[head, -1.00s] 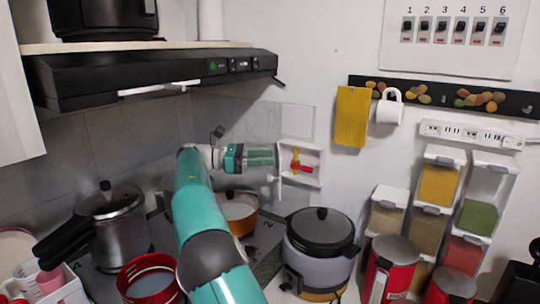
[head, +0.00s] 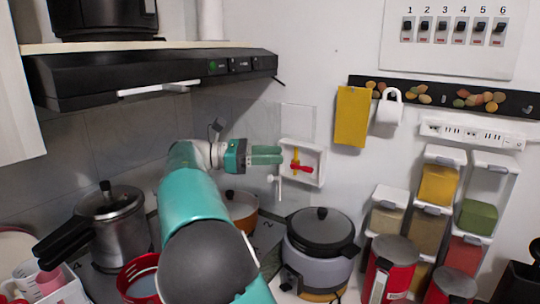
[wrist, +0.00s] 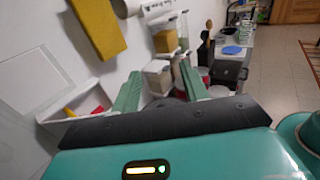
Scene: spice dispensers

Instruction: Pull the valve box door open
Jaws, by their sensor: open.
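The valve box (head: 317,168) is a white frame on the wall, with a red handle (head: 302,168) and a yellow pipe (head: 295,155) visible inside. It also shows at the left of the wrist view (wrist: 87,95). Pale see-through panels (head: 298,119) show above and left of the box in the head view; I cannot tell which is its door. My gripper (head: 268,155) is open and empty, just left of the box, pointing right. Its two green fingers (wrist: 160,88) are apart in the wrist view, with the box left of them. Contact with the door cannot be told.
A rice cooker (head: 320,235) stands below the box, and an orange pot (head: 240,210) sits below my gripper. A range hood (head: 150,78) hangs upper left. Spice dispensers (head: 438,185) stand at right. A yellow cloth (head: 351,117) hangs above right of the box.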

